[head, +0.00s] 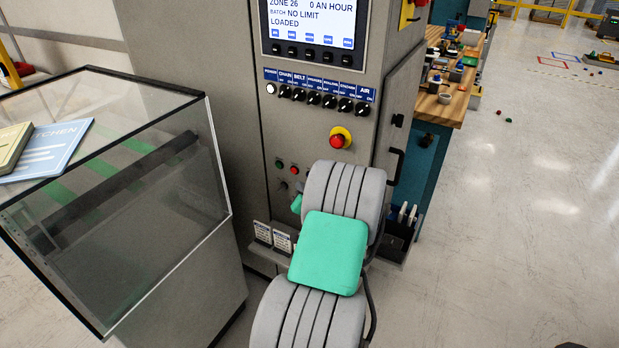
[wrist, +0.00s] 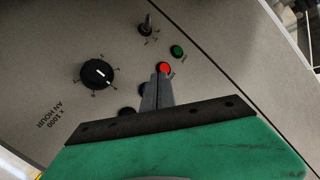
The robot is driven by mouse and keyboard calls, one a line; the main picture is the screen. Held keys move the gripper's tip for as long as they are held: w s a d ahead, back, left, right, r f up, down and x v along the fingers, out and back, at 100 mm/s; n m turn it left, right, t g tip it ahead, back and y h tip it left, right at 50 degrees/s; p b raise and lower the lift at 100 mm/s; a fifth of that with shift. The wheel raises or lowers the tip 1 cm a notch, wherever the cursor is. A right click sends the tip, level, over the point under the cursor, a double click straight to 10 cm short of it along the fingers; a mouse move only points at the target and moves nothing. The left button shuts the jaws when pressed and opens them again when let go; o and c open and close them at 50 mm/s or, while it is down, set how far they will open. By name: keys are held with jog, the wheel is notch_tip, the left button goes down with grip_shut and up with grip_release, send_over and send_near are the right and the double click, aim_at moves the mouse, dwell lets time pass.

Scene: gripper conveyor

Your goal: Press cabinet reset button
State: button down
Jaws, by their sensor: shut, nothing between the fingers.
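The grey cabinet (head: 318,104) stands ahead, with small green (head: 279,164) and red (head: 294,169) buttons low on its front. In the wrist view the green button (wrist: 176,50) and the lit-looking red button (wrist: 163,66) sit close together on the panel. My gripper (wrist: 161,78) is shut and empty, its fingertips overlapping the lower edge of the red button in the picture. I cannot tell whether they touch it. No reset label is readable. In the head view my arm hides most of the gripper.
A black dial (wrist: 97,73) and a switch (wrist: 145,27) are nearby on the panel. A red emergency stop on yellow (head: 338,139) sits above, under a row of knobs (head: 314,98) and a screen (head: 311,22). A glass-sided case (head: 172,217) stands left; open floor lies right.

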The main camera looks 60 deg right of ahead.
jog(key=a, duration=0.2)
jog(key=shift+s+a, duration=0.1)
jog(key=shift+a, duration=0.3)
dwell(0.3)
